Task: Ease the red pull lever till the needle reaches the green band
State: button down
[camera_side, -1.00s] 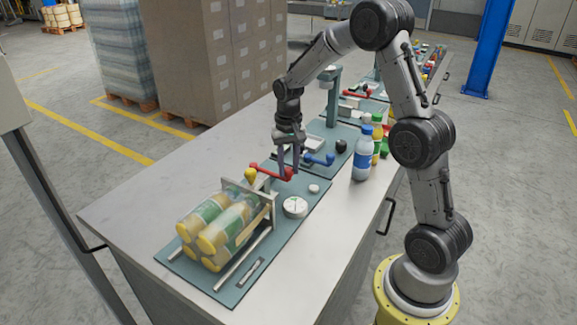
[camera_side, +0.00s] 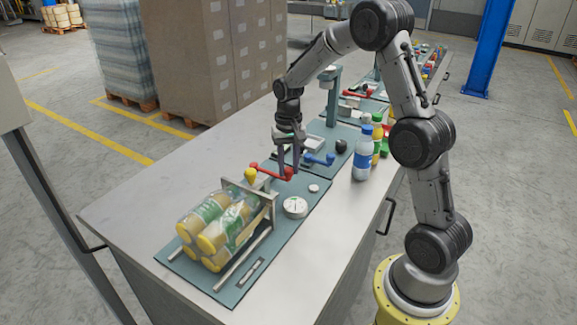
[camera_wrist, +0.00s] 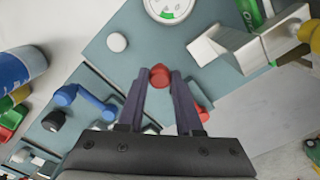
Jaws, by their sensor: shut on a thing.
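The red pull lever (camera_side: 270,171) runs across the teal board behind the upright plate of the case packer. My gripper (camera_side: 289,174) is shut on the lever's right end; in the wrist view the red knob (camera_wrist: 160,76) sits between my two fingertips. The round white gauge (camera_side: 295,206) lies on the board in front of the lever. In the wrist view the gauge (camera_wrist: 172,8) is cut off at the top edge; its green band shows low on the dial, and I cannot read the needle surely.
Clear-wrapped yellow-capped bottles (camera_side: 219,228) lie in front of the upright plate (camera_side: 262,200). A blue lever (camera_side: 318,159) is close behind my gripper. A blue bottle (camera_side: 362,153) stands to the right. The left of the table (camera_side: 160,195) is clear.

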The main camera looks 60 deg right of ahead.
jog(key=d+n, duration=0.2)
jog(key=w+d+n, duration=0.1)
jog(key=d+n, duration=0.1)
jog(key=shift+d+r, duration=0.1)
jog(key=shift+d, duration=0.25)
jog(key=shift+w+d+n, duration=0.3)
jog(key=shift+d+n, duration=0.3)
jog(key=shift+n, duration=0.3)
jog(key=c, duration=0.6)
grip_release()
notch_tip(320, 180, up, 14)
jog(key=shift+f, duration=0.1)
